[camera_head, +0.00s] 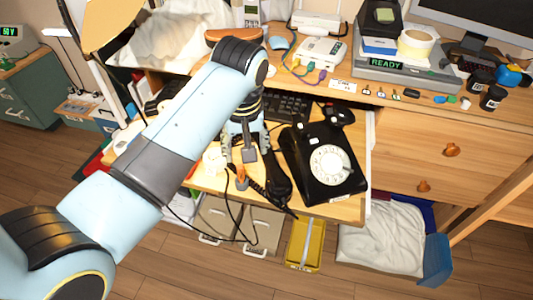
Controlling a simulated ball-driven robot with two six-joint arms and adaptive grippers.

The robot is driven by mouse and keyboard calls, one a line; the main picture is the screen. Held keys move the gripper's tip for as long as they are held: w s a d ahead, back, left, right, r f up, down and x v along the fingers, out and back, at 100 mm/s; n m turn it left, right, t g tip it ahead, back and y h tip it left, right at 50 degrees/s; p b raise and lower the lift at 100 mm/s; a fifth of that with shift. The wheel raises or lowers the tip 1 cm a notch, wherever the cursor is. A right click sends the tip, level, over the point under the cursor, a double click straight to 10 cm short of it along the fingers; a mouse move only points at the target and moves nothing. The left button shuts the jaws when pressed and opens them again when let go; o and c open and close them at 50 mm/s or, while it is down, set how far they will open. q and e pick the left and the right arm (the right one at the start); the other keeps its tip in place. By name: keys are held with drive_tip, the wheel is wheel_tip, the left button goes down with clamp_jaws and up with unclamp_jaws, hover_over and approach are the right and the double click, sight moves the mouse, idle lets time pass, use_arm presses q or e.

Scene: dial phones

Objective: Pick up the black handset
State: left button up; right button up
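A black rotary phone (322,163) with a white dial sits on the pulled-out wooden shelf, right of my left gripper. A long black shape that looks like the handset (278,184) lies off the phone, along its left side. My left gripper (249,164) points down over the shelf, just left of and above this shape. My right gripper is not in view.
A black keyboard (288,105) lies behind the gripper, and a black mouse (340,114) behind the phone. Dark cables hang over the shelf's front edge. A yellow tray (305,246) is on the floor below. The desktop (345,93) above carries devices and small parts.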

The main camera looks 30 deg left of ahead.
use_arm(q)
drive_tip(key=r+n, duration=0.2)
hover_over(266, 156)
drive_tip(key=shift+f, duration=0.1)
drive_tip(key=shift+w+f, duration=0.1)
drive_tip(key=shift+w, duration=0.25)
drive_tip(key=f+b, duration=0.1)
drive_tip(key=f, duration=0.2)
drive_tip(key=w+f+b, duration=0.1)
drive_tip(key=f, duration=0.3)
drive_tip(key=a+f+b, duration=0.1)
drive_tip(key=f, duration=0.2)
drive_tip(key=shift+w+f, duration=0.15)
clamp_jaws()
